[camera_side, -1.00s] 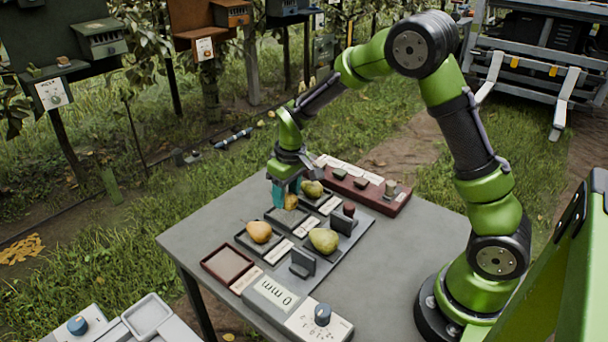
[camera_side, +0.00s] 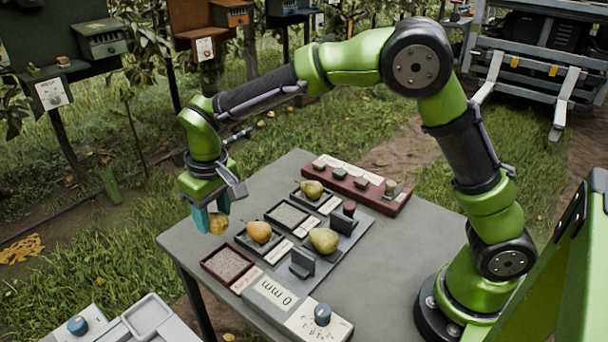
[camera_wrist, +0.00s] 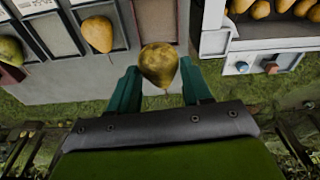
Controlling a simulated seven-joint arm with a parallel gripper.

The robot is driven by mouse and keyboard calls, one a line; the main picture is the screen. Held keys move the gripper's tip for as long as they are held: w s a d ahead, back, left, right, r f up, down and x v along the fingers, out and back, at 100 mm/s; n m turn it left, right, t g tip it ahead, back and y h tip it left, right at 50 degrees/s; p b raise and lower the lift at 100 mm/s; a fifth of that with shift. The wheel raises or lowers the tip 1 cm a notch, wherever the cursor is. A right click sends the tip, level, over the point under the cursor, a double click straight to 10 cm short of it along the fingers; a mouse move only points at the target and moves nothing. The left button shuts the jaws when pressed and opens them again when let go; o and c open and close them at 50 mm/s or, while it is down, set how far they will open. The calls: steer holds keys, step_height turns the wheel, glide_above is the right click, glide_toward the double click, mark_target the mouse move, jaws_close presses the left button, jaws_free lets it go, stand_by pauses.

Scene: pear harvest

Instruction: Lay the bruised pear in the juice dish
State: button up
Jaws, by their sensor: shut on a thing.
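My gripper (camera_side: 211,222) is shut on a brownish-yellow pear with dark mottling (camera_side: 217,224), which I take to be the bruised pear. It is held in the air by the table's left edge. In the wrist view the pear (camera_wrist: 159,66) sits between the two teal fingers (camera_wrist: 160,86). A shallow, dark-red-rimmed dish (camera_side: 228,264), probably the juice dish, lies empty at the table's front left; its label is unreadable. The gripper is above and behind it in the side view. The dish also shows just beyond the pear in the wrist view (camera_wrist: 157,18).
An orange pear (camera_side: 258,232) sits in a black tray beside the dish. A black tray (camera_side: 287,214) is empty. Green pears stand at the back (camera_side: 312,188) and by upright grey plates (camera_side: 323,240). A gauge box (camera_side: 276,293) is at the front, a red rack (camera_side: 365,188) behind.

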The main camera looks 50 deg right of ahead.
steer(key=shift+m, duration=0.3)
glide_above(223, 261)
steer(key=f, duration=0.9)
steer(key=shift+s+f, duration=0.3)
steer(key=shift+f, duration=0.1)
steer(key=shift+f, duration=0.1)
steer(key=o, duration=1.1)
steer(key=shift+c, duration=0.2)
